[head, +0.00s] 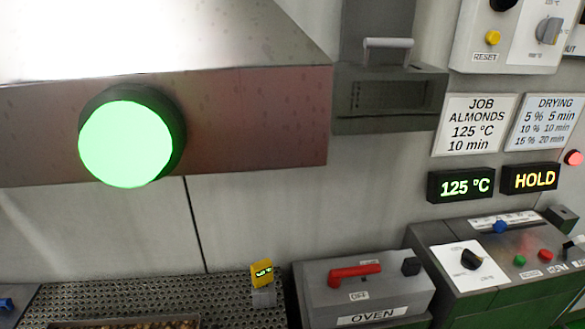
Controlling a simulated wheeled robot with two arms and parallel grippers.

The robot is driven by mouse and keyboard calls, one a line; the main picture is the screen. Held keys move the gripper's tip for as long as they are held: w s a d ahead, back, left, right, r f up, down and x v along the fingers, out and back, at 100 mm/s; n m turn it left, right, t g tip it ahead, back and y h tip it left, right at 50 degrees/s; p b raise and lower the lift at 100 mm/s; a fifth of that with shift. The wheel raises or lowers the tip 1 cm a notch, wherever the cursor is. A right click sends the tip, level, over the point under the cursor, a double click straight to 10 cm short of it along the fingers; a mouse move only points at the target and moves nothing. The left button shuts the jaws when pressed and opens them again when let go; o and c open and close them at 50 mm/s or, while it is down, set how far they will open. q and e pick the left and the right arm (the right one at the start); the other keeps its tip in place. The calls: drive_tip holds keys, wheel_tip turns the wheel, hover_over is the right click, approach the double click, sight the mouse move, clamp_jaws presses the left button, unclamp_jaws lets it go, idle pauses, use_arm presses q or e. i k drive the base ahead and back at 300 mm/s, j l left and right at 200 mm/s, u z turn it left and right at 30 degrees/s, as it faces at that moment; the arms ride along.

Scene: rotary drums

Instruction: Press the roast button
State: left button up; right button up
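The control box (430,236) at the lower right has a black selector knob (471,259) on a white plate. It also has a blue pointer (500,227) on a scale, a small green button (519,260) and a small red button (545,255). Small labels near the buttons are too small to read, so I cannot tell which one is the roast button. The right end of the box is cut off by the picture edge. Neither of my grippers is in view.
A lit green lamp (125,143) is on the hood. Displays read 125 °C (466,187) and HOLD (534,179). An OVEN box (320,299) with a red handle (355,271) stands left of the control box. A perforated bench (215,295) holds a yellow meter (262,273).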

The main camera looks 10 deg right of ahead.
sight(520, 261)
drive_tip(key=k, duration=0.4)
drive_tip(key=z, duration=1.45)
